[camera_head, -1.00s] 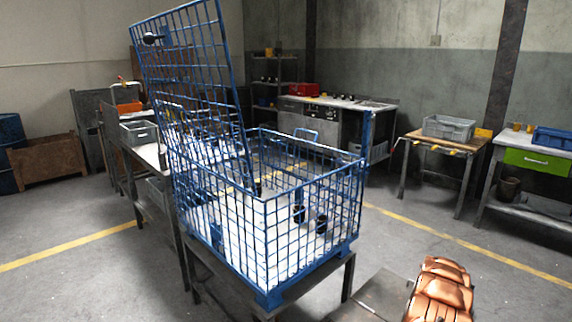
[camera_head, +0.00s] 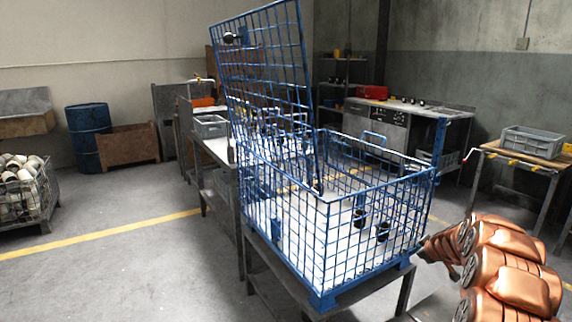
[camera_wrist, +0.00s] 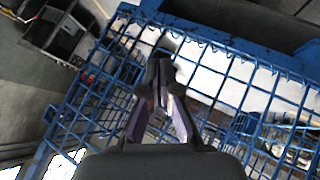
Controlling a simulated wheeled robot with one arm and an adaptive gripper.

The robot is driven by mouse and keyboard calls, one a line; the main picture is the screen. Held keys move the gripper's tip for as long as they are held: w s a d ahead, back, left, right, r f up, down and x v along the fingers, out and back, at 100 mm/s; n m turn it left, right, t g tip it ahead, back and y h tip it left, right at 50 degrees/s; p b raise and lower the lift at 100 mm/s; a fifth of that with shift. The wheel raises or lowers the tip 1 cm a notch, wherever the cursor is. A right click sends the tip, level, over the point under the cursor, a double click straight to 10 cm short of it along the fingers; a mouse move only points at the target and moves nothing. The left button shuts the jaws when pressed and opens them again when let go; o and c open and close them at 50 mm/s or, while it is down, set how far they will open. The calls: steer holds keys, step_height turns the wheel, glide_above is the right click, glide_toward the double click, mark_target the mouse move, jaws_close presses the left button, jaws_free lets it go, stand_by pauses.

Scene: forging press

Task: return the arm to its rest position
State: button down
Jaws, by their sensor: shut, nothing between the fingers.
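My gripper (camera_wrist: 161,88) shows in the wrist view with its dark fingers together and nothing between them. It is above or beside the blue wire basket (camera_wrist: 225,45), whose bars fill much of that view; I cannot tell if they touch. In the head view my copper-coloured arm is at the lower right, close to the right side of the blue wire basket (camera_head: 325,235). My gripper's fingers are not clear there. The basket's lid (camera_head: 265,80) stands open, tilted up at its left side.
The basket rests on a dark metal stand (camera_head: 385,298). Several small black-ended parts (camera_head: 383,231) sit inside it. A grey bench (camera_head: 205,150) is behind it on the left. A wooden table (camera_head: 525,152) with a grey bin (camera_head: 532,141) stands at the right.

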steer(key=s+a+r+y, duration=0.1)
steer(key=a+r, duration=0.1)
steer(key=a, duration=0.4)
steer(key=s+a+r+y, duration=0.2)
steer(key=a, duration=0.4)
steer(key=s+a+r+g+y, duration=0.1)
steer(key=s+a+r+g, duration=0.15)
steer(key=s+a, duration=0.7)
steer(key=s+a+r+g+y, duration=0.1)
steer(key=s+a+r+g, duration=0.15)
steer(key=s+a, duration=0.65)
steer(key=s+a+m+g+h, duration=0.1)
steer(key=s+a+m+g, duration=0.2)
steer(key=s, duration=1.5)
steer(key=s+m+g+h, duration=0.2)
steer(key=s+g, duration=0.2)
steer(key=s, duration=1.4)
step_height(320, 180, up, 15)
steer(key=w+t+p, duration=0.1)
steer(key=p, duration=1.2)
steer(key=shift+w+a+p, duration=0.15)
steer(key=shift+w+p, duration=0.2)
steer(key=shift+p, duration=0.05)
steer(key=shift+f, duration=0.1)
